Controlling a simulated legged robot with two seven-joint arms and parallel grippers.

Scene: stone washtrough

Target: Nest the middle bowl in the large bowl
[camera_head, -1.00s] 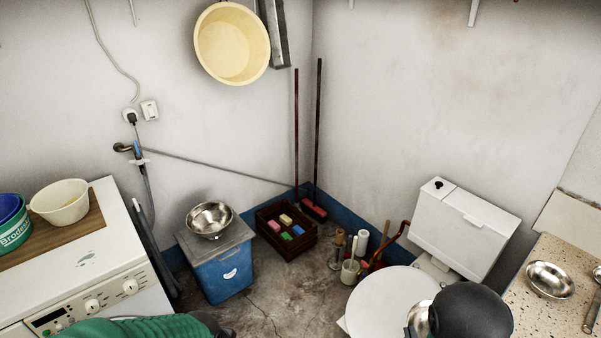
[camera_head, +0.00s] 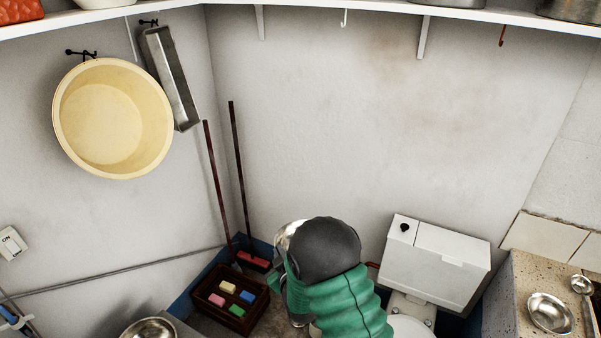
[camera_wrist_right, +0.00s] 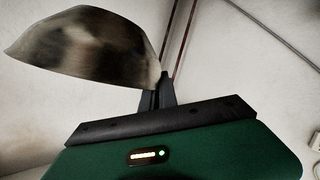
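A shiny steel bowl (camera_head: 285,236), which I take to be the middle bowl, is held up in my right gripper. In the head view it is mostly hidden behind my dark wrist. It shows in the right wrist view (camera_wrist_right: 85,48), tilted, its rim between the fingers of my right gripper (camera_wrist_right: 158,92), which is shut on it. Another steel bowl (camera_head: 150,329), seemingly the large one, is cut off by the bottom edge at the left. A third steel bowl (camera_head: 549,313) sits on the speckled counter at the right. My left gripper is out of view.
A dark crate (camera_head: 239,322) with coloured blocks stands on the floor, beside two long-handled tools in the corner. A white toilet cistern (camera_head: 435,265) is right of my arm. A ladle (camera_head: 583,288) lies by the counter bowl. A yellow tub (camera_head: 112,118) hangs on the wall.

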